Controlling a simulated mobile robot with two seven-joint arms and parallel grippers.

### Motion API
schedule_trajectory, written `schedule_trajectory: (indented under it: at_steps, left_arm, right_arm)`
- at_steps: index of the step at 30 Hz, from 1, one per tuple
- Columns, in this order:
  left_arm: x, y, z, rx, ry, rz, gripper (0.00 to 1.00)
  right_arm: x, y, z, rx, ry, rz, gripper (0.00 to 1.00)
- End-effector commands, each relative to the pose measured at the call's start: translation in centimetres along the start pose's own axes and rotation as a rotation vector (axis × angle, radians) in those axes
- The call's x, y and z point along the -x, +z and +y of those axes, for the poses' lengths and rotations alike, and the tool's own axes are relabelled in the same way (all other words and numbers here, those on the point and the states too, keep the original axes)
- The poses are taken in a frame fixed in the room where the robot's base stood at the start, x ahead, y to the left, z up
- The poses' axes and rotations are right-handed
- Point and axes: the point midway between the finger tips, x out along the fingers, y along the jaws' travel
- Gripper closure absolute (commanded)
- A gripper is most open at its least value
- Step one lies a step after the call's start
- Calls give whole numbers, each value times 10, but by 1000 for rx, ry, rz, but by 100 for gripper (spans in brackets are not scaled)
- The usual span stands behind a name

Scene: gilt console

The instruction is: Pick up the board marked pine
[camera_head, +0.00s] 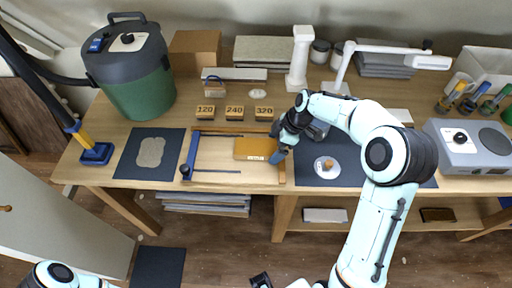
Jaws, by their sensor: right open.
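An orange-yellow board (252,148) lies inside the blue clamp frame on the bench. A small pale label shows at its front edge, too small to read. My right gripper (277,156) is open at the right end of this board, with its blue fingertips low beside it. The wrist hides that corner, so I cannot tell whether the fingers touch the board.
The blue clamp (190,152) borders the board on the left. Blocks marked 120 (205,111), 240 (234,112) and 320 (264,113) stand behind it. A green vacuum (138,85) is at left. A dark mat (345,150) with a white disc (326,168) lies right.

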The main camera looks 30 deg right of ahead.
Motion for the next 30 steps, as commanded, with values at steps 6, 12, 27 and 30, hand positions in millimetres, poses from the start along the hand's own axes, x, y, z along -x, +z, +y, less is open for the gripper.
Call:
schedule_trajectory:
  at_steps: [6, 12, 27, 30]
  left_arm:
    - [0, 0, 0, 0, 0, 0, 43]
    - [0, 0, 0, 0, 0, 0, 43]
    - [1, 0, 0, 0, 0, 0, 43]
    - [2, 0, 1, 0, 0, 1, 43]
  right_arm:
    - [-3, 0, 0, 0, 1, 0, 0]
    - [-2, 0, 0, 0, 1, 0, 52]
    - [12, -6, 1, 1, 4, 1, 55]
    - [26, -12, 1, 2, 6, 1, 55]
